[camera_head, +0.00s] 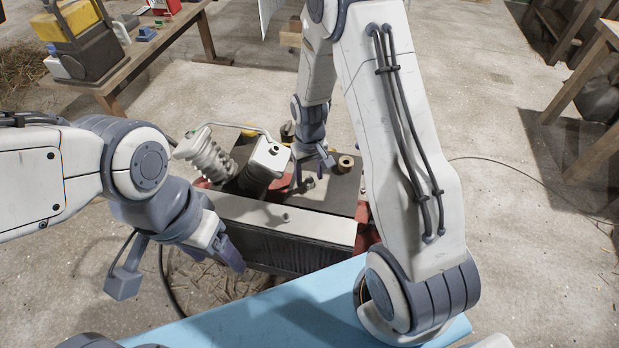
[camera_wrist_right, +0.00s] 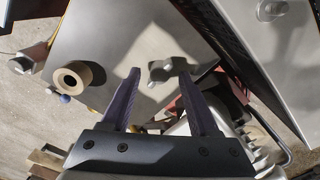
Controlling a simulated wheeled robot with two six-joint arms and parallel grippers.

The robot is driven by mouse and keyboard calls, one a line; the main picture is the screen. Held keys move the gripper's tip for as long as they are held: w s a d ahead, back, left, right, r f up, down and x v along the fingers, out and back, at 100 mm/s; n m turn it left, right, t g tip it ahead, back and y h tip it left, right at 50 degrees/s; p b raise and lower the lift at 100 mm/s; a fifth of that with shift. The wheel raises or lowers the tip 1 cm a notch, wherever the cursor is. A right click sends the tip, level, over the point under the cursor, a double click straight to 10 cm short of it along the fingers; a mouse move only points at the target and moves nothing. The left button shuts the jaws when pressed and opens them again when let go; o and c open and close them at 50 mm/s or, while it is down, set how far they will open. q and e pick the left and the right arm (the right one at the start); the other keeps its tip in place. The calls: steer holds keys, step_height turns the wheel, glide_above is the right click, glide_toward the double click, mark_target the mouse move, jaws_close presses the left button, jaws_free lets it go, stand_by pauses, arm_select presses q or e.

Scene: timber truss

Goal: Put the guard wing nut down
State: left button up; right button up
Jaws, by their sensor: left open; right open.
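A small grey lobed piece, which looks like the guard wing nut (camera_wrist_right: 163,71), lies on a flat metal surface in the right wrist view. It also shows in the head view (camera_head: 308,183), on the machine's dark top. My right gripper (camera_wrist_right: 159,75) is open, with its fingertips on either side of the wing nut in the picture. I cannot tell whether they touch it. In the head view my right gripper (camera_head: 313,167) is just above the machine top. My left gripper (camera_head: 229,257) is open and empty in front of the machine's left side.
A tan ring (camera_head: 346,162) sits on the machine top near the right gripper. A white engine part with a coil (camera_head: 210,157) stands to the left. A pale front panel (camera_head: 270,215) carries a small bolt. A blue surface (camera_head: 300,310) is nearest me.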

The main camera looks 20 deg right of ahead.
mark_target(310, 180)
step_height(310, 180, up, 10)
steer(key=p, duration=0.2)
steer(key=s+a+r+n, duration=0.3)
steer(key=s+a+r, duration=0.6)
steer(key=s+a, duration=0.15)
steer(key=s+a+r+n, duration=0.1)
steer(key=s+a+n, duration=0.1)
steer(key=s, duration=0.4)
steer(key=s+a+r+n+y, duration=0.1)
steer(key=s+r+n, duration=0.1)
steer(key=s, duration=0.5)
steer(key=shift+s+a+r, duration=0.15)
steer(key=shift+a+r, duration=0.1)
steer(key=shift+a, duration=0.1)
step_height(310, 180, up, 14)
steer(key=p, duration=1.3)
steer(key=shift+p, duration=0.3)
